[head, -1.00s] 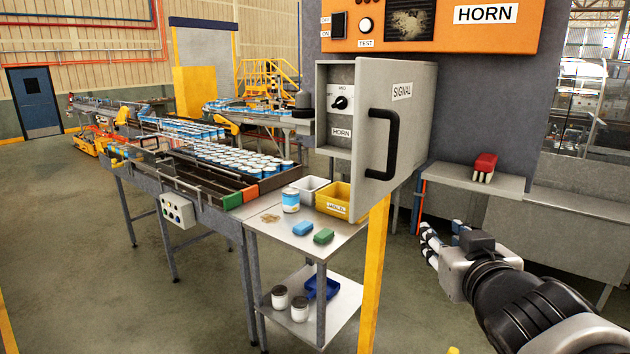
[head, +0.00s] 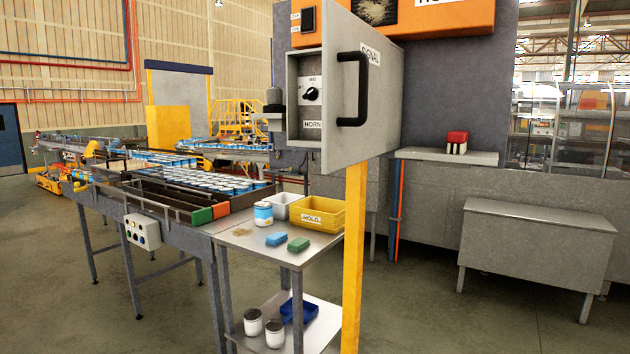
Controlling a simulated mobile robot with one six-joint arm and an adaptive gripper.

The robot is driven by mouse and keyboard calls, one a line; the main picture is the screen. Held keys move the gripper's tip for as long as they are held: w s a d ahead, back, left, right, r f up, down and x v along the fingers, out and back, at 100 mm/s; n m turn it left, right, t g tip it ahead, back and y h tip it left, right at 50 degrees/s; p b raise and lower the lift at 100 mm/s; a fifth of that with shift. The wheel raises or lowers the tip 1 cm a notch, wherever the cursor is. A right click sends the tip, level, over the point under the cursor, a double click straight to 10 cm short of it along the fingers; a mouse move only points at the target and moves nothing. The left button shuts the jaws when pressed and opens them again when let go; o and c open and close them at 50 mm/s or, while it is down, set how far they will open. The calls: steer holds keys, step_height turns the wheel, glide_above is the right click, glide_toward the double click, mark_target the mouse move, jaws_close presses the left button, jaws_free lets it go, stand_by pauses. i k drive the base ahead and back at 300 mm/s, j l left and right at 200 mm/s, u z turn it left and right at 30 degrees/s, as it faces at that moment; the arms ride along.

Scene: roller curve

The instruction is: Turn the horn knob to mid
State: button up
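The horn knob (head: 312,93) is a small black knob on a white plate inside the grey signal cabinet. A label above it seems to read MID, and the pointer's exact setting is too small to tell. A HORN label (head: 313,124) sits below the knob. The cabinet door (head: 362,75), marked SIGNAL, stands open to the right and carries a black handle (head: 352,88). The handle stands out near the right side of the knob recess. My gripper is not in view.
A steel cart (head: 262,238) below holds a yellow bin (head: 317,203), a white bin, a can and two sponges. A yellow post (head: 355,250) stands under the cabinet. A grey bench (head: 540,230) is at right. The floor at front right is clear.

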mark_target(312, 93)
steer(key=z, duration=0.15)
steer(key=i+j+z, duration=0.1)
steer(key=i+j, duration=0.2)
steer(key=i+j+u, duration=0.1)
steer(key=i+u, duration=0.3)
steer(key=i, duration=0.15)
